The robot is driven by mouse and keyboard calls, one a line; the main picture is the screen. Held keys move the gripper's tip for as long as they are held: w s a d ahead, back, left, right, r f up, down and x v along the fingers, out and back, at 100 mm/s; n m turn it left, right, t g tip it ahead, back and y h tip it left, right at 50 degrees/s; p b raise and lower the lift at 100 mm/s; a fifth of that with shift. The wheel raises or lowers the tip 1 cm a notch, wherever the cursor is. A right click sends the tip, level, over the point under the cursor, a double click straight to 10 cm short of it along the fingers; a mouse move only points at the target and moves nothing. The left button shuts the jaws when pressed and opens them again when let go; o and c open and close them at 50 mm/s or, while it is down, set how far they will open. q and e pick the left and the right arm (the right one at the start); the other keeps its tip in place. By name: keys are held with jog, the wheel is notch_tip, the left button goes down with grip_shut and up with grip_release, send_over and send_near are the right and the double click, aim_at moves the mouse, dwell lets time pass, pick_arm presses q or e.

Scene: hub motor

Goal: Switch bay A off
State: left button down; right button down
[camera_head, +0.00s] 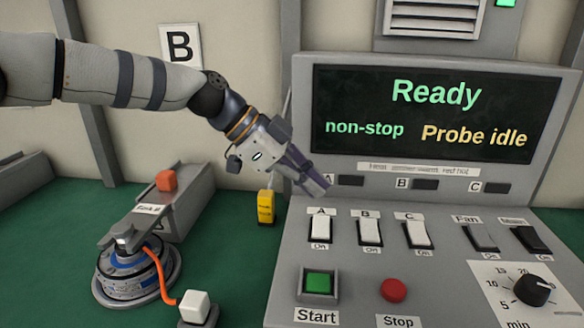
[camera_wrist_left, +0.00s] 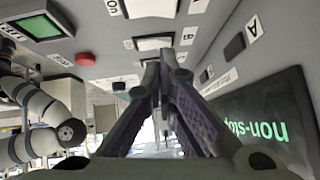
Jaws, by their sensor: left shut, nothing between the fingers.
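The bay A switch (camera_head: 321,227) is a white rocker on the sloping grey console, under a label A. In the left wrist view the closed fingers (camera_wrist_left: 158,75) point towards the row of white rockers (camera_wrist_left: 150,8). My right gripper is not in view.
The screen (camera_head: 430,115) reads Ready, non-stop and Probe idle. A green Start button (camera_head: 319,283) and red Stop button (camera_head: 394,290) lie in front of the switches. Dark Fan (camera_head: 482,237) and neighbouring rockers and a dial (camera_head: 532,290) are right. A motor hub (camera_head: 132,270) stands left.

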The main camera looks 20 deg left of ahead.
aim_at(317, 223)
pick_arm(q)
jog(key=f, duration=0.2)
jog(key=d+f, duration=0.1)
jog(key=f, duration=0.1)
jog(key=shift+w, duration=0.35)
jog(key=shift+w+f, duration=0.1)
jog(key=shift+f, duration=0.45)
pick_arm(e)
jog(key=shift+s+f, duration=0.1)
